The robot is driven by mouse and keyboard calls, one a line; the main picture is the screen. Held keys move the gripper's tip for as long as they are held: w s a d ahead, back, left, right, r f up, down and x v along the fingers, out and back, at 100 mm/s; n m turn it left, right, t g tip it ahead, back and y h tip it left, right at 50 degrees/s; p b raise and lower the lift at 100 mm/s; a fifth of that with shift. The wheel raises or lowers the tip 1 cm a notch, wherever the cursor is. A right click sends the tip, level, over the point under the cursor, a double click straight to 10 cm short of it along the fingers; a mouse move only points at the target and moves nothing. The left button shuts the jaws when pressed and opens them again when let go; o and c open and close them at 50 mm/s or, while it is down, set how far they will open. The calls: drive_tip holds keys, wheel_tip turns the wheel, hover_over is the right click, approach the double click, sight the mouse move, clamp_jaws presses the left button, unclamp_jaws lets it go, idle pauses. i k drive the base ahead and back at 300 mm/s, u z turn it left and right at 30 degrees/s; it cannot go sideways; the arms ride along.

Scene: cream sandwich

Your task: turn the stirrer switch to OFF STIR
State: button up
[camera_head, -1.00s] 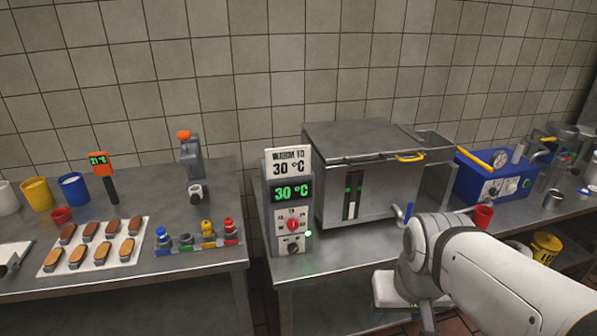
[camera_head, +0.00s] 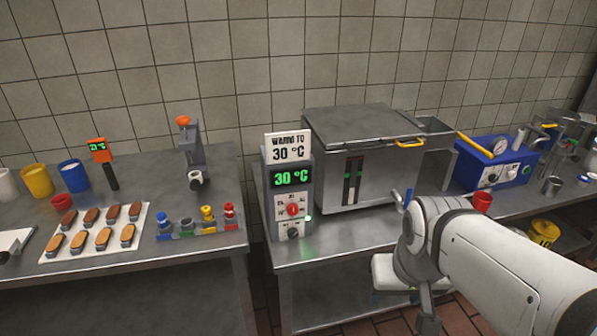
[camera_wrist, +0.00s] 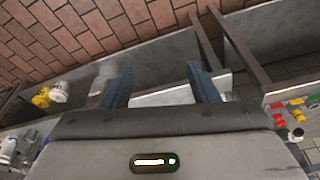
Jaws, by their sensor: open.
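The control box (camera_head: 291,190) stands at the left front of the middle counter, beside the steel tank (camera_head: 370,155). Its green display reads 30 °C under a sign saying "WARM TO 30 °C". A red knob (camera_head: 292,210) and a dark knob (camera_head: 293,233) are on its front; their labels are too small to read, so I cannot tell which is the stirrer switch. A small green light glows at its right edge. My gripper (camera_wrist: 160,85) is open and empty in the wrist view, fingers apart, pointing toward the floor and counter frames, away from the box.
The tank has a blue-handled part (camera_head: 404,199) in front, close to my arm. A red cup (camera_head: 482,202) and a blue machine (camera_head: 495,168) are farther right. A floor gap separates the two counters.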

sight(293, 233)
drive_tip(key=z, duration=2.2)
drive_tip(key=k, duration=1.4)
drive_tip(key=u, duration=1)
drive_tip(key=i, duration=1)
drive_tip(key=u, duration=0.05)
